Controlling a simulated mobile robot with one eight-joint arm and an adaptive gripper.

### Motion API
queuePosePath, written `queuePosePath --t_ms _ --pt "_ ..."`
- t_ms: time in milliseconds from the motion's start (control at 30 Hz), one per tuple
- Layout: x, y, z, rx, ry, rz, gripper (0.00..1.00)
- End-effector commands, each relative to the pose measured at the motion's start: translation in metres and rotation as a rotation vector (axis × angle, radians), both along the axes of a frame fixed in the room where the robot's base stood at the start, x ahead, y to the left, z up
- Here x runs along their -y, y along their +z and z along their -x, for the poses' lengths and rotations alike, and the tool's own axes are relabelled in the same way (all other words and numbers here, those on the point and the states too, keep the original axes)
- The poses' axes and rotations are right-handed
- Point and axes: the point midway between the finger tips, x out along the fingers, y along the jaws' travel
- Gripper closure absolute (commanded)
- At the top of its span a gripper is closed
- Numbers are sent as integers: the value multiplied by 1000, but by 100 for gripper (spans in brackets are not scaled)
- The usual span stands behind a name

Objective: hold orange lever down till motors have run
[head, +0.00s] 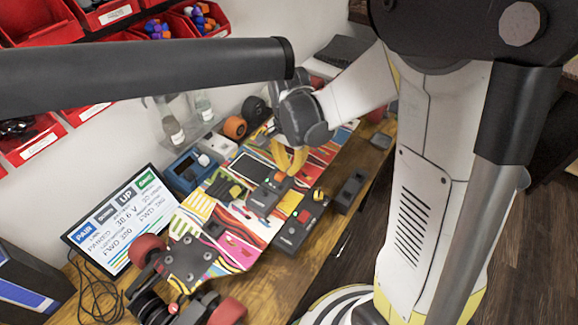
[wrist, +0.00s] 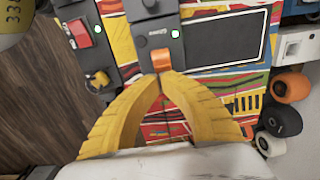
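The orange lever (wrist: 161,58) sits on a dark control box (wrist: 152,30) with a lit green light. In the head view the lever (head: 279,178) shows just below my gripper (head: 289,168). My gripper's yellow fingers (wrist: 161,75) have their tips together at the lever's near edge. The tips look very close to it or touching it; I cannot tell whether it is pressed down. Nothing is held between the fingers. The motors' state cannot be told; reddish wheels (head: 147,249) show at the board's near end.
A second dark box (head: 291,237) with a red switch (wrist: 82,33) and a yellow knob (wrist: 98,79) lies beside the first. The colourful board (head: 236,252) lies on a wooden bench (head: 278,290). A lit screen (head: 122,220) stands at left. Bottles and loose wheels are behind.

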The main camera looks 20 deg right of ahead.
Motion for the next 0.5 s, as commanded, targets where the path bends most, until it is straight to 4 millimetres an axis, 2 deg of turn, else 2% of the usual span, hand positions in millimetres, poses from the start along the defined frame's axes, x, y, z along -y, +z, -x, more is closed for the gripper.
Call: queuePosePath --t_ms 233,500 --pt "0 3 0 0 0 0 100" --pt "0 15 0 0 0 0 100"
